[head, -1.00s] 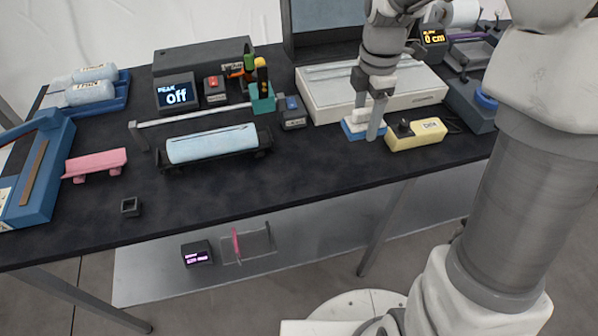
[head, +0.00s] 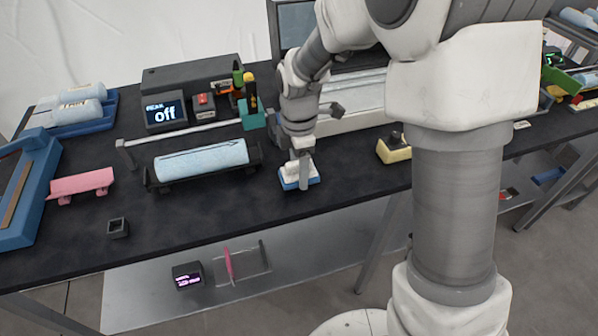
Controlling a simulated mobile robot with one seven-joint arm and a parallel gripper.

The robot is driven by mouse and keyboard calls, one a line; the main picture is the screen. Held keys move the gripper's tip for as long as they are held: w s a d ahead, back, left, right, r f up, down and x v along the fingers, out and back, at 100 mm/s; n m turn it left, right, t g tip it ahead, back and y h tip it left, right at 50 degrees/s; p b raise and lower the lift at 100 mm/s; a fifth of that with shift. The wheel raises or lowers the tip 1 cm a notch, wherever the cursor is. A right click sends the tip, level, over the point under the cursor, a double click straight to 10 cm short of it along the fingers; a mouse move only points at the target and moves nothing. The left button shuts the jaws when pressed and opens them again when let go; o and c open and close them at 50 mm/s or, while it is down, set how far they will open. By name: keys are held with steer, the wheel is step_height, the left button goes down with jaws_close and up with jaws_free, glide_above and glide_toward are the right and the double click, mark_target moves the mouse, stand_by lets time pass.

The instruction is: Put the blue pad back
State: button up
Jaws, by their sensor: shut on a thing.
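The blue pad (head: 290,184), a small block with a blue base and a whitish upper part, is at my gripper (head: 303,175) in the head view. The gripper points down and is shut on the pad's upper part. Pad and gripper are over the black table, to the right of the light-blue roll in its dark cradle. I cannot tell whether the pad's underside touches the table. The fingers hide part of its top.
The light-blue roll (head: 202,159) lies left of the gripper. A yellow box (head: 394,151) stands right, partly behind my arm. The front strip of table (head: 215,215) is clear.

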steer(key=shift+f, duration=0.5)
steer(key=shift+f, duration=0.15)
steer(key=o, duration=1.3)
